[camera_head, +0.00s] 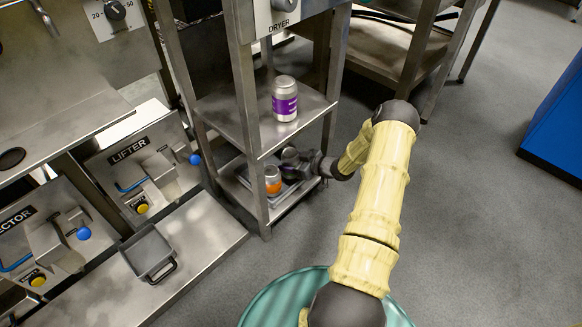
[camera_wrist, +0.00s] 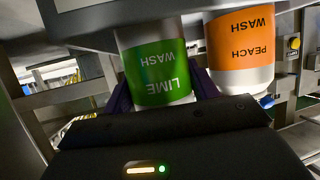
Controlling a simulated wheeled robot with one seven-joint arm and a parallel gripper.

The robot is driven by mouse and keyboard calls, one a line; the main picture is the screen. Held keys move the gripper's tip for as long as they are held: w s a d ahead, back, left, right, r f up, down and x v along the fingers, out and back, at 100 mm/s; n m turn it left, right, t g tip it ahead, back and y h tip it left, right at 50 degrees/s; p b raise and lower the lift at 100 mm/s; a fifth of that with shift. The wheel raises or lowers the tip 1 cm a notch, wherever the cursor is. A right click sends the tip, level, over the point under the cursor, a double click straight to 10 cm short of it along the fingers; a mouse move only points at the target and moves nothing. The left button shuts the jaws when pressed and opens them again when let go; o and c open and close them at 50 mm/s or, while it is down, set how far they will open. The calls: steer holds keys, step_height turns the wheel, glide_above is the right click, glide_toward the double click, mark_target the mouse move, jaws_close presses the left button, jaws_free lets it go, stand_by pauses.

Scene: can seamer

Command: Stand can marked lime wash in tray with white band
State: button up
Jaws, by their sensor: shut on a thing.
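The lime wash can (camera_wrist: 157,70), with a green label, is between the purple fingers of my gripper (camera_wrist: 162,92) in the wrist view. My gripper is shut on it. The label reads upside down in this view. The can's base is hidden behind a grey tray rim (camera_wrist: 95,22), so I cannot tell whether it rests on the tray. In the head view my gripper is at the lower shelf of the rack, and the lime can is hidden there. No white band is clearly visible on the tray (camera_head: 283,201).
The peach wash can (camera_head: 272,181), with an orange label, stands in the tray close beside the lime can; it also shows in the wrist view (camera_wrist: 240,45). A purple-banded can (camera_head: 285,98) stands on the shelf above. Rack posts (camera_head: 246,110) flank the opening.

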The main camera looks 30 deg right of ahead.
steer(key=shift+d+f, duration=0.2)
steer(key=shift+f, duration=0.4)
steer(key=shift+d+r, duration=0.1)
steer(key=shift+d, duration=0.05)
steer(key=o, duration=1)
steer(key=shift+o, duration=1)
steer(key=shift+w, duration=0.15)
